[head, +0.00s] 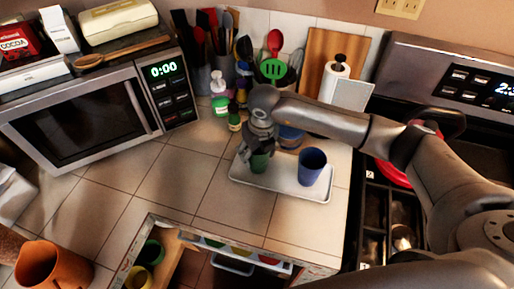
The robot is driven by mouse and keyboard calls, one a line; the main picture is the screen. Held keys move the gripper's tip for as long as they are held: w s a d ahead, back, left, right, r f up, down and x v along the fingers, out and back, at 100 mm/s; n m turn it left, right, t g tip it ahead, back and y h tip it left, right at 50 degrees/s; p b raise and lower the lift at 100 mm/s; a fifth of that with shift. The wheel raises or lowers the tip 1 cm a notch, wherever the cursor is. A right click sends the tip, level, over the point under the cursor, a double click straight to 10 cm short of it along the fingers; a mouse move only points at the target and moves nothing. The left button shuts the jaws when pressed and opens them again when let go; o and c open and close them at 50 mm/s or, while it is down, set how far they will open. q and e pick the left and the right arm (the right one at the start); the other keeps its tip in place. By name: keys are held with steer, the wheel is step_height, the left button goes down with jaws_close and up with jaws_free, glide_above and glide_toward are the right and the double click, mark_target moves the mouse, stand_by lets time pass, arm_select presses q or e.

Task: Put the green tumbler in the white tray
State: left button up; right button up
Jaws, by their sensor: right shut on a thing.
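My right gripper (260,147) reaches in from the right and points down over the left part of the white tray (285,189). It is shut on the green tumbler (259,163), whose upper part the fingers partly hide. The tumbler is upright at the tray's left side; I cannot tell whether its base touches the tray. A blue tumbler (312,166) stands in the right part of the same tray. My left gripper is not in view.
A microwave (95,110) stands at the left. Bottles, a green-capped jar (234,118) and utensil holders line the back. A stove with a red pan (392,174) is at the right. An open drawer (165,268) with cups is at the front. The tiled counter (150,185) left of the tray is clear.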

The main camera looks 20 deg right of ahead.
steer(key=shift+f, duration=0.15)
steer(key=o, duration=1.1)
steer(key=shift+r, duration=0.2)
steer(key=shift+r+b, duration=0.3)
steer(key=r+b, duration=0.1)
steer(key=r, duration=0.2)
steer(key=s+r+b, duration=0.1)
steer(key=r, duration=0.3)
steer(key=r+b, duration=0.1)
steer(key=r, duration=0.3)
steer(key=shift+s+d+r, duration=0.1)
steer(key=shift+s+d, duration=0.05)
steer(key=shift+s, duration=0.25)
